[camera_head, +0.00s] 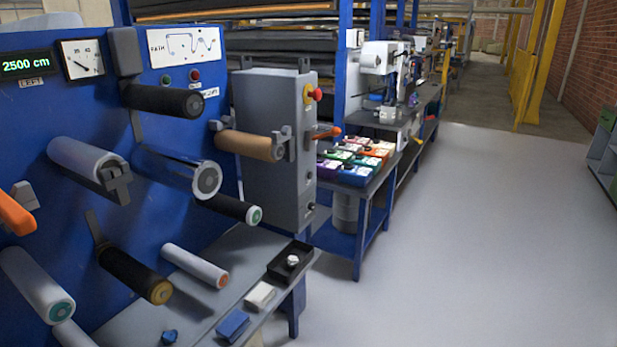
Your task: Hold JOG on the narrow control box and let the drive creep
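The narrow control box is probably the tall grey box (296,170) at the right end of the blue roller panel (100,215). Its narrow right face carries a red mushroom button (315,95) on a yellow base near the top. A small dark round button or knob (310,207) sits low on the same face. The labels there are too small to read, so I cannot tell which control is JOG. Neither of my grippers is in view.
Several rollers stick out of the panel, including a brown one (250,145). A display (27,64) reads 2500 cm. A grey bench (200,300) below holds a black tray (284,270) and small blocks. Clear floor (460,240) lies to the right.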

